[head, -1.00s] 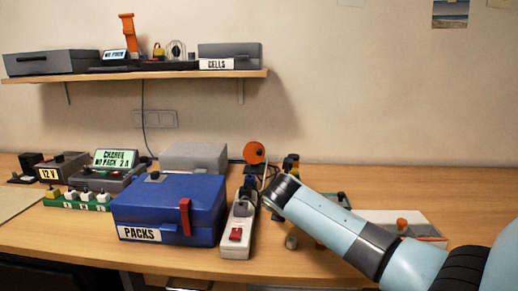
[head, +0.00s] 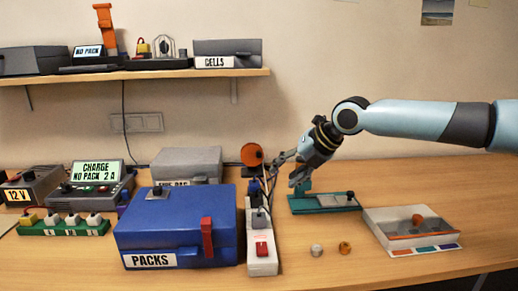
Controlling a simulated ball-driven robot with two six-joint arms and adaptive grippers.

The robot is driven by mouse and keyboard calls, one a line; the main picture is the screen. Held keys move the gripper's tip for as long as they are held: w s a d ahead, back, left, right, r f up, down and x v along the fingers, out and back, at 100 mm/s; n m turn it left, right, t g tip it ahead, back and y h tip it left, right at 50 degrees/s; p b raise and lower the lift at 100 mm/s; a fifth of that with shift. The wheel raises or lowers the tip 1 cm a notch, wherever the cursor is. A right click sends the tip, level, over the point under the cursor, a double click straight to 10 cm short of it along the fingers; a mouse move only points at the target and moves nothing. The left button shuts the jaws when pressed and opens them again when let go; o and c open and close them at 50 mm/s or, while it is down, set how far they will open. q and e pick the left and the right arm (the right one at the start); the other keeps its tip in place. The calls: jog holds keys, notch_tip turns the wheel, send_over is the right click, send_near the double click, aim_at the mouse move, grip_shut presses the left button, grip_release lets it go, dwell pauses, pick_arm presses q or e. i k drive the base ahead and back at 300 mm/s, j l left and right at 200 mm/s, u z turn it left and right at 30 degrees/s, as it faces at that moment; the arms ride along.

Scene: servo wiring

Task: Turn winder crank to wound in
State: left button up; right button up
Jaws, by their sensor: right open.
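The winder appears to be the round orange reel (head: 251,155) standing behind the power strip at the back of the table. Its crank is too small to make out beside my gripper. My right gripper (head: 285,172) is open, its fingers pointing left and down just right of the reel. I cannot tell whether a finger touches the crank. My left gripper is not in view.
A white power strip (head: 262,265) with plugs and a blue PACKS box (head: 180,228) stand in front and left. A teal tool (head: 325,204), two small knobs and a parts tray (head: 418,243) lie to the right. The right rear table is clear.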

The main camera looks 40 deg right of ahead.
aim_at(251, 153)
jog(key=i+l, duration=0.3)
jog(key=l, duration=0.2)
jog(key=i+l, duration=0.35)
jog(key=l, duration=0.1)
